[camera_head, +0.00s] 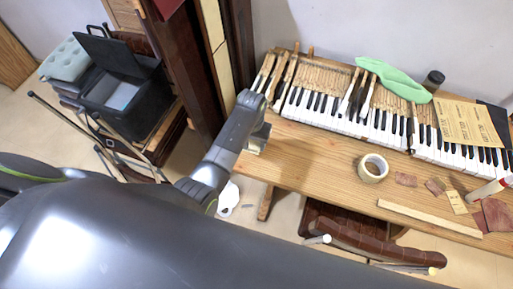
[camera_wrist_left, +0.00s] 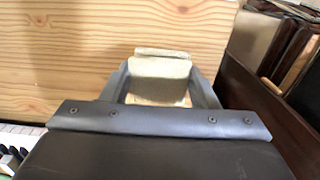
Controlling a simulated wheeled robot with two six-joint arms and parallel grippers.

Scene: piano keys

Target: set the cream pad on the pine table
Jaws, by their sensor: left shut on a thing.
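The pine table (camera_head: 310,154) carries the piano keys, and its wood (camera_wrist_left: 95,50) fills much of the left wrist view. My left gripper (camera_head: 259,137) is at the table's left end, in front of the keys. It is shut on the cream pad (camera_wrist_left: 160,72), which shows between the two fingers in the left wrist view. In the head view only a small pale part of the pad (camera_head: 256,145) shows at the fingertips. I cannot tell whether the pad touches the table. My right gripper is not in view.
A row of piano keys (camera_head: 345,124) runs along the table's back. A tape roll (camera_head: 372,168), a wooden strip (camera_head: 430,217) and small brown scraps lie to the right. Dark upright panels stand left of the table. Bare wood lies between gripper and tape roll.

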